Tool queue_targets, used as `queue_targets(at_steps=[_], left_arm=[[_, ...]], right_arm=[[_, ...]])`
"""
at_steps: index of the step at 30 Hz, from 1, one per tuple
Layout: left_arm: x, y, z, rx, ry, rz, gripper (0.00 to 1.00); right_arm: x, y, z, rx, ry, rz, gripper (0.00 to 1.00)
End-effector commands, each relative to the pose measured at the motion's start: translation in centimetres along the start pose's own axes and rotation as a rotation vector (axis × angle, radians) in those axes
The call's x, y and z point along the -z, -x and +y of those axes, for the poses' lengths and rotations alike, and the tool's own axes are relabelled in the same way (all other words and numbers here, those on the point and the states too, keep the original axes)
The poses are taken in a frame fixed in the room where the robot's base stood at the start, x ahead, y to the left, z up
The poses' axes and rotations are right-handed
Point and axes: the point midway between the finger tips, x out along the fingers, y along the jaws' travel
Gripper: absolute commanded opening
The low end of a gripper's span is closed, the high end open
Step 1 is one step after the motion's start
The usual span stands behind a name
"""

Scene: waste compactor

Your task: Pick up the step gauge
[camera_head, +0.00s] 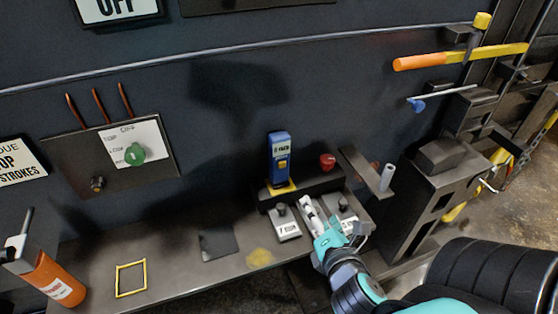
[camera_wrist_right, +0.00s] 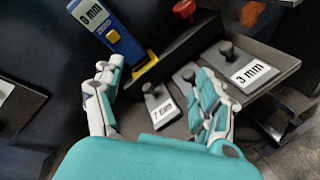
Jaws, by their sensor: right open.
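A blue upright gauge (camera_head: 281,158) with a yellow button stands at the back of the bench. Its display reads "0 mm" in the right wrist view (camera_wrist_right: 108,28). Which item is the step gauge is not clear. My right gripper (camera_head: 313,218) is open and empty over the blocks. In the wrist view its fingers (camera_wrist_right: 155,82) are spread, with the left block showing between them. My left gripper is not in view.
A red knob (camera_head: 327,162) and an upright grey cylinder (camera_head: 387,177) on a plate stand near the gauge. An orange canister (camera_head: 58,281) and a yellow frame (camera_head: 131,279) are at the bench's left. The bench (camera_head: 185,262) is largely clear between frame and blocks.

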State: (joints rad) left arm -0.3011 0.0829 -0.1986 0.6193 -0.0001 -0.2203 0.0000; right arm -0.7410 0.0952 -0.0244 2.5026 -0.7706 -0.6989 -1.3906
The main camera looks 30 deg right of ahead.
Motion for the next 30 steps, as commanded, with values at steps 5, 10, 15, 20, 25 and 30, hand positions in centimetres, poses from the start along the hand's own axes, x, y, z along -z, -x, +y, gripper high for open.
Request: queue_targets(at_steps=[5,10,15,20,25,30], left_arm=[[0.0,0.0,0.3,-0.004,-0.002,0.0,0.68],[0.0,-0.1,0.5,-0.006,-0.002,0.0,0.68],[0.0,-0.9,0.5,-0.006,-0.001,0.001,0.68],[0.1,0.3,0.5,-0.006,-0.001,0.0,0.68],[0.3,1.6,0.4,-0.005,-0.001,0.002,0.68],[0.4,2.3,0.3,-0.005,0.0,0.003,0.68]], right_arm=[[-1.4,1.2,3.9,-0.206,0.592,-0.114,0.73],[-1.3,1.9,5.6,-0.292,0.872,-0.177,0.73],[-1.2,0.6,6.4,-0.314,0.922,-0.197,0.73],[-1.7,-2.1,7.9,-0.307,0.921,-0.193,0.73],[-1.8,-5.6,9.1,-0.304,0.918,-0.191,0.73],[-1.7,-8.3,9.8,-0.304,0.917,-0.189,0.73]])
